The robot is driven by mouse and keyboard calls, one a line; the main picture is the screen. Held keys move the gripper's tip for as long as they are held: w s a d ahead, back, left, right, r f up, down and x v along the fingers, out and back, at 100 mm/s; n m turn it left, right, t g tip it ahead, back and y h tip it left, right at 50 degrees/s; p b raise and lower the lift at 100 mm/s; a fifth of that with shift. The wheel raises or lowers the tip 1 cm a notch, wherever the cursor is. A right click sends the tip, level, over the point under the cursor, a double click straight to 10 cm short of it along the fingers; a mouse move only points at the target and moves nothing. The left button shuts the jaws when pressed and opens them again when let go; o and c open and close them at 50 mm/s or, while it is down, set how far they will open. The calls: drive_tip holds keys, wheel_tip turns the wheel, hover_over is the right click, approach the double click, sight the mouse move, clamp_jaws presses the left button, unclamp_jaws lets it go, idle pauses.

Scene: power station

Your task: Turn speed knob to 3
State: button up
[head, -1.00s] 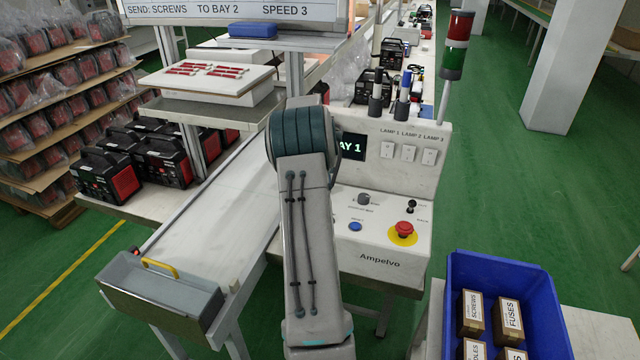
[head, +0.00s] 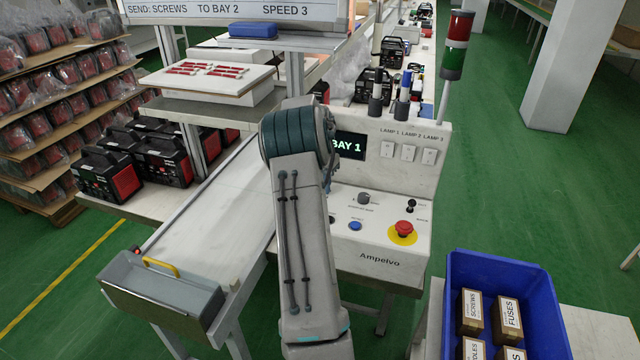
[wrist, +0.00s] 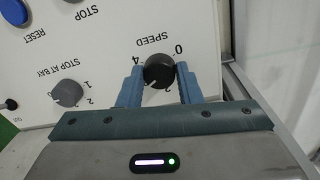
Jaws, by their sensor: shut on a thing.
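The dark round speed knob (wrist: 157,74) shows in the wrist view under the upside-down word SPEED, with a 4 to its left and a 0 to its right. Its short white mark seems to point toward the lower left of the picture. My gripper (wrist: 160,68) has one blue finger on each side of the knob and is shut on it. In the head view my arm hides both the gripper and the speed knob. The control panel (head: 380,262) carries the name Ampelvo. Its display (head: 349,146) reads BAY 1. The sign (head: 230,11) reads SCREWS, BAY 2, SPEED 3.
The grey stop-at-bay knob (wrist: 67,92) is left of my gripper. A blue reset button (head: 355,226) and a red stop button (head: 403,230) sit on the panel. A blue crate (head: 541,283) with labelled boxes stands at right. The conveyor (head: 205,205) is empty.

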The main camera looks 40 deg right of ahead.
drive_tip(key=shift+r, duration=0.1)
drive_tip(key=o, duration=1)
drive_tip(key=shift+c, duration=0.2)
wheel_tip(320, 180, up, 12)
drive_tip(key=shift+w+b, duration=0.35)
drive_tip(key=shift+b, duration=0.1)
drive_tip(key=shift+s+a, duration=0.1)
